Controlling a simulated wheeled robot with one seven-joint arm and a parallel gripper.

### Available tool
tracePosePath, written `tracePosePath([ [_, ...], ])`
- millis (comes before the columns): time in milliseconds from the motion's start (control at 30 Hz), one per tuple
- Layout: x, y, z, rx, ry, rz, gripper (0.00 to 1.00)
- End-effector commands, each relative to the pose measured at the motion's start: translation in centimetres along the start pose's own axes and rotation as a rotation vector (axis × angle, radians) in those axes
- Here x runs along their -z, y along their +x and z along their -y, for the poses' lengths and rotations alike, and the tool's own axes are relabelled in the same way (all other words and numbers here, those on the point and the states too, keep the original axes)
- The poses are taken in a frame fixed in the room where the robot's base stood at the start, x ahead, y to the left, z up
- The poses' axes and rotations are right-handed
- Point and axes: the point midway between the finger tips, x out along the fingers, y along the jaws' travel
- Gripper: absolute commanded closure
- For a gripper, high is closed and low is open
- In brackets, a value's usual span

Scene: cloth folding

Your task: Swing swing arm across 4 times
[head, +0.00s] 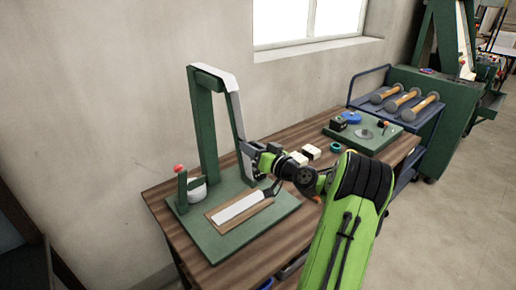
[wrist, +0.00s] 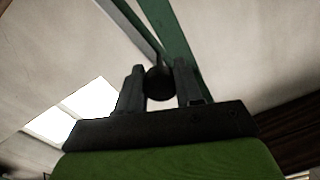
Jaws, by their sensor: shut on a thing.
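A green stand (head: 207,130) rises from a green base plate (head: 228,238) on the table. A long pale swing arm (head: 237,118) hangs from its top and slants down to the right. My gripper (head: 255,160) is at the swing arm's lower end. In the wrist view my gripper (wrist: 159,70) has its two dark fingers on either side of a round dark knob (wrist: 160,85), shut on it. A green bar (wrist: 168,32) runs up behind the knob. In the head view my gripper hides the knob.
A wooden board with a pale strip (head: 239,207) lies on the base plate below. A red-tipped green post (head: 181,185) and white cup (head: 198,190) stand at left. A second green plate (head: 375,138) is at the wooden table's (head: 160,208) far end, near a blue cart (head: 425,122) with hammers.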

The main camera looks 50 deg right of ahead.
Motion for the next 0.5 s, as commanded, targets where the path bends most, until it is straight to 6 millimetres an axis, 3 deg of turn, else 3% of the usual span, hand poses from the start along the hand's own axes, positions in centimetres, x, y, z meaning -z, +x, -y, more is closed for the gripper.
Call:
tracePosePath([
  [100,-1.0,0.1,1.5,0.004,0.086,-0.003,1.00],
  [500,-2.0,0.3,6.0,0.004,0.350,-0.015,1.00],
])
